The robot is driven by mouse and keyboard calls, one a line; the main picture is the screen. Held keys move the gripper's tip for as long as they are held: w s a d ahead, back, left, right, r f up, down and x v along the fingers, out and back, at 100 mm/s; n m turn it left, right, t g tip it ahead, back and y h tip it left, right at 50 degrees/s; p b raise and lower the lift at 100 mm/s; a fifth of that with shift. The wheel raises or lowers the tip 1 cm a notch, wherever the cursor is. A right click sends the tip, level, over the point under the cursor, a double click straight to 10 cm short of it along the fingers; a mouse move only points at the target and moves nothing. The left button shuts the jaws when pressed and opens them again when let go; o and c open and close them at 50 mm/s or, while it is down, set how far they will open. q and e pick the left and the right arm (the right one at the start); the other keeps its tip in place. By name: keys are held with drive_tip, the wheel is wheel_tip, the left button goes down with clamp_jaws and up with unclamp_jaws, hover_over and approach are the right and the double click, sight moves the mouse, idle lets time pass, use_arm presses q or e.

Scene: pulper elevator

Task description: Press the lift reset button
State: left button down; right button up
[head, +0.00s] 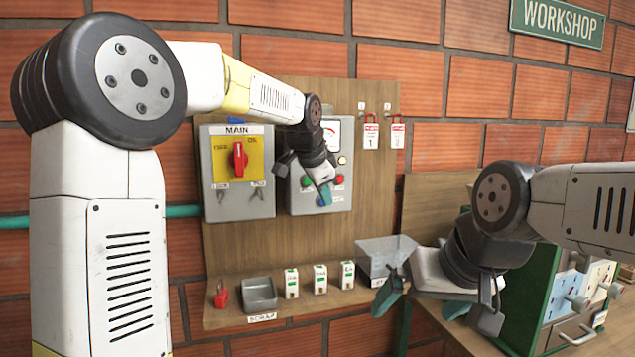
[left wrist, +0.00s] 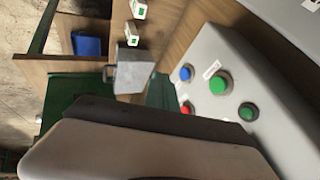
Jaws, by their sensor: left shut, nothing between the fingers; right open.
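The grey control box (head: 345,150) hangs on the wooden backboard, with a gauge and several buttons. My left gripper (head: 325,194) is shut and empty in front of its lower part, hiding some of its face. In the left wrist view the box face shows a blue button (left wrist: 186,73), a large green button (left wrist: 220,82), a small green button (left wrist: 246,112) and a red button (left wrist: 186,107). A small label beside the large green button is too blurred to read, so I cannot tell which one is the reset. My right gripper (head: 420,300) is open, low on the right.
A MAIN switch box (head: 236,195) with a red handle is left of the control box. A shelf below holds a red padlock (head: 221,295), a grey tray (head: 260,306) and several small white blocks. A grey bin (head: 385,254) is near my right gripper.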

use_arm(q)
drive_tip(key=shift+w+a+f, duration=0.15)
drive_tip(key=shift+w+f, duration=0.1)
drive_tip(key=shift+w, duration=0.55)
drive_tip(key=shift+w+a+f, duration=0.1)
drive_tip(key=shift+w+f, duration=0.15)
drive_tip(key=shift+w, duration=0.5)
drive_tip(key=shift+w+a+f, duration=0.15)
drive_tip(key=shift+w+f, duration=0.1)
drive_tip(key=shift+w, duration=0.55)
drive_tip(key=shift+w, duration=0.1)
